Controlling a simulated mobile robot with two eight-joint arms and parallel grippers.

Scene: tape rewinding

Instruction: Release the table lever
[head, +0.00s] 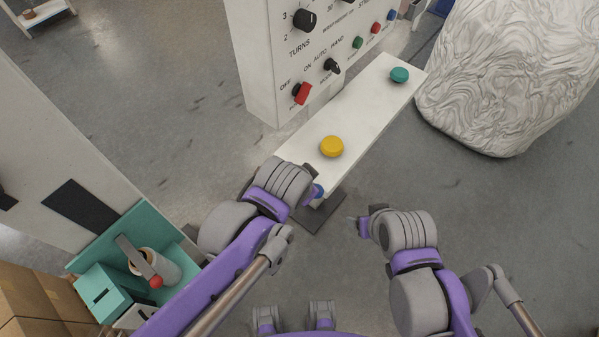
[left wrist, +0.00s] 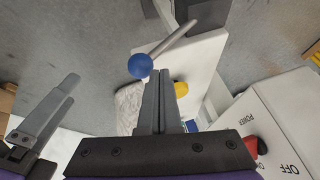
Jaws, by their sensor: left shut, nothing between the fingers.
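The table lever has a blue ball knob (left wrist: 140,66) on a grey rod (left wrist: 175,38) in the left wrist view. In the head view, the blue knob (head: 317,191) shows at the near end of the white table (head: 366,107), partly covered by my left gripper (head: 306,186). In the left wrist view, my left gripper (left wrist: 157,78) is shut and empty, with its fingertips close to the knob. I cannot tell if they touch. My right gripper (head: 358,223) hangs over the floor to the right, away from the lever; its fingers are too small to judge.
A yellow button (head: 331,146) and a green button (head: 399,75) sit on the table. A control panel (head: 298,58) stands behind it. A wrapped roll (head: 505,75) is at the right. A teal unit (head: 107,291) with a red-knobbed arm is at the lower left.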

